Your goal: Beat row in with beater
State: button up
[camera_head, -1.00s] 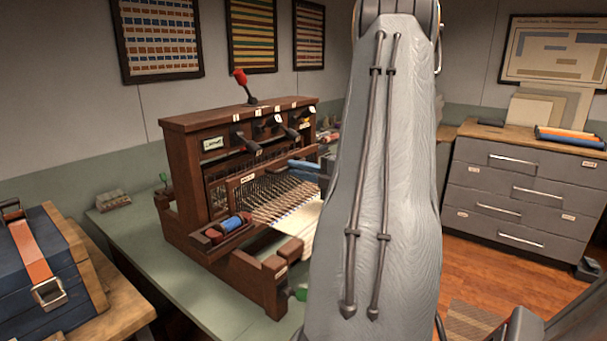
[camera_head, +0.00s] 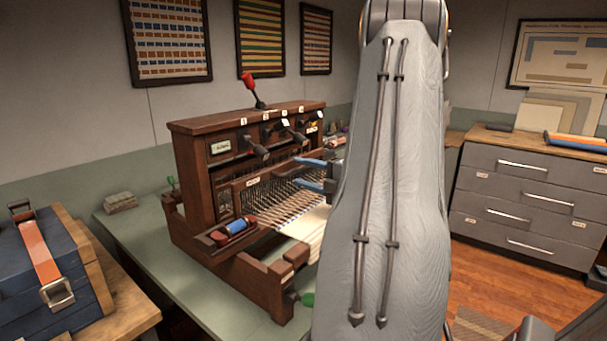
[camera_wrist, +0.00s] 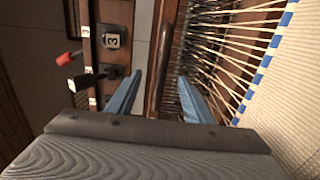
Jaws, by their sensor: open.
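The wooden loom (camera_head: 190,170) stands on a green table. Its beater (camera_head: 253,182), a brown bar with a small label, crosses the front above the warp threads. My gripper (camera_head: 303,173) is open, with two blue fingers at the right end of the loom. In the wrist view my gripper (camera_wrist: 160,76) has its fingers on either side of a brown wooden bar, apparently the beater (camera_wrist: 160,55), not closed on it. The row (camera_wrist: 263,68) shows as a blue-and-white dashed line along the edge of the pale cloth (camera_wrist: 295,85). My arm hides the loom's right side in the head view.
Dark levers (camera_head: 254,147) stick out from the loom's upper front, and a red-knobbed lever (camera_head: 249,84) stands on top. A small tray with a blue-and-red spool (camera_head: 236,226) sits at front left. A blue case (camera_head: 45,265) lies left. Grey drawers (camera_head: 520,195) stand right.

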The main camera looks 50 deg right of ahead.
jog(key=shift+s, duration=0.15)
jog(key=s+p, duration=0.1)
jog(key=s, duration=0.6)
jog(key=shift+s+d, duration=0.35)
dwell(1.5)
